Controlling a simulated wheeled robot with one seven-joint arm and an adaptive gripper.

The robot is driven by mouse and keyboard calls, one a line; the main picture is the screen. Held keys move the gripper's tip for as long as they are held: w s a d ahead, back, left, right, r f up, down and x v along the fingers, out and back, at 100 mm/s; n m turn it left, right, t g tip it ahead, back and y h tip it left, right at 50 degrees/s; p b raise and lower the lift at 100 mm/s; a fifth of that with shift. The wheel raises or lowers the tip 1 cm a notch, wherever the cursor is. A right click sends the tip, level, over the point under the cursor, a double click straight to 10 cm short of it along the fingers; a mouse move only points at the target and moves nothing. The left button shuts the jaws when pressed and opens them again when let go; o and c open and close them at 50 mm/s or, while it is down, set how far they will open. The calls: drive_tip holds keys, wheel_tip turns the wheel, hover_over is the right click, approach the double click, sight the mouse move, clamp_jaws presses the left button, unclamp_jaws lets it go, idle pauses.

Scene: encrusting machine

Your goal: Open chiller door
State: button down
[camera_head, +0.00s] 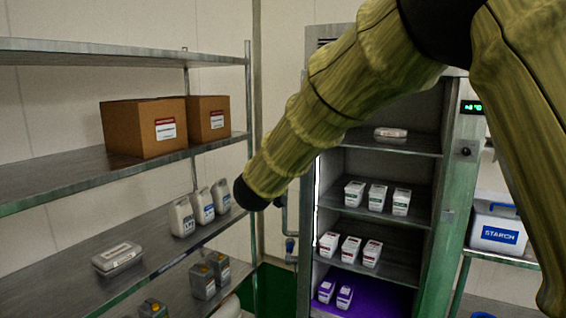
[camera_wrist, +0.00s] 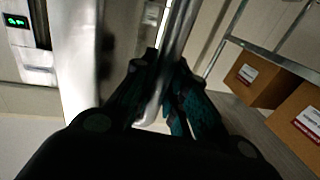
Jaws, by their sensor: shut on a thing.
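The chiller (camera_head: 430,225) stands right of centre in the head view, its shelves and contents in plain sight. Its door (camera_head: 304,230) is swung open at the left side of the cabinet and shows nearly edge-on. The metal handle bar (camera_wrist: 183,25) runs between the fingers of my gripper (camera_wrist: 165,65) in the wrist view, and the fingers are closed around it. In the head view my arm reaches across the chiller's upper left, and I cannot make out the fingers clearly there.
A metal rack at left holds cardboard boxes (camera_head: 145,127), white bottles (camera_head: 203,207) and grey containers (camera_head: 203,280), close to my arm's end. White tubs (camera_head: 377,198) stand inside the chiller. A starch bin (camera_head: 498,230) stands on a table at right.

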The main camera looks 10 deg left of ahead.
idle(0.3)
drive_tip(key=c, duration=1.4)
unclamp_jaws()
drive_tip(key=shift+s, duration=0.1)
drive_tip(key=s, duration=0.8)
drive_tip(key=s+a, duration=0.1)
drive_tip(key=s, duration=0.2)
drive_tip(key=shift+s+a, duration=0.1)
drive_tip(key=shift+s, duration=0.3)
